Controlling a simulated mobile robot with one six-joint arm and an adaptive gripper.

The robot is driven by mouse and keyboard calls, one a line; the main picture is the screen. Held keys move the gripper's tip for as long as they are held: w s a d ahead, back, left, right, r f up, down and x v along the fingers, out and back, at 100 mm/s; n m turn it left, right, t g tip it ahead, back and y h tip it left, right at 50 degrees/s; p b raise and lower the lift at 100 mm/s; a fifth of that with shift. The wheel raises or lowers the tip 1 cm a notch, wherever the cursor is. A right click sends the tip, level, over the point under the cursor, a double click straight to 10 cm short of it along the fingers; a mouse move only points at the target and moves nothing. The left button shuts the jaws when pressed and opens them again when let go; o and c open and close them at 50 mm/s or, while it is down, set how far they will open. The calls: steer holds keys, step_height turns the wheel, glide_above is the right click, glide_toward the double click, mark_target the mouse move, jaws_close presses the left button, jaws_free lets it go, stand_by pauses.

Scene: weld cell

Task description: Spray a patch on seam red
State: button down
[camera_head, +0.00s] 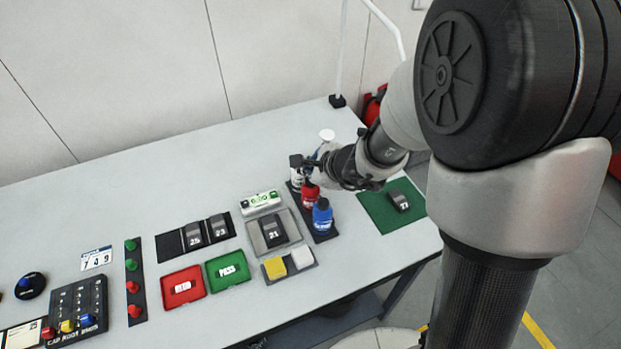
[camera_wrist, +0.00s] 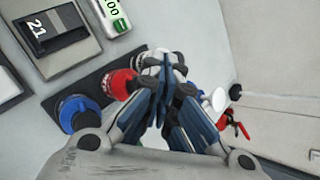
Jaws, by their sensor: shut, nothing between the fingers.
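Three spray bottles stand in a row on a dark strip (camera_head: 324,236): a white one with a dark top (camera_head: 296,162), a red one (camera_head: 310,195) and a blue one (camera_head: 322,215). My gripper (camera_head: 316,168) is shut and empty, above the back end of the row by the white and red bottles. In the wrist view its fingers (camera_wrist: 166,72) meet in front of the white bottle and partly cover it. The red bottle (camera_wrist: 118,84) and blue bottle (camera_wrist: 78,114) are left of the fingers. Contact cannot be told. I cannot make out a red seam.
A dark block marked 21 (camera_head: 272,231) sits on a grey plate, with blocks 25 and 23 (camera_head: 217,228) left of it. Another block (camera_head: 399,200) lies on a green mat (camera_head: 376,210). Red (camera_head: 167,293) and green (camera_head: 212,278) trays and a button panel (camera_head: 88,300) are nearer.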

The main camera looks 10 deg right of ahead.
steer(key=shift+f, duration=0.15)
steer(key=shift+f+b, duration=0.3)
steer(key=shift+b, duration=0.4)
steer(key=shift+f+b, duration=0.5)
steer(key=shift+b, duration=0.15)
stand_by(0.7)
steer(key=shift+r, duration=0.1)
steer(key=shift+r+p, duration=0.65)
steer(key=shift+r, duration=0.2)
step_height(320, 180, up, 5)
steer(key=p, duration=0.4)
steer(key=shift+r, duration=0.1)
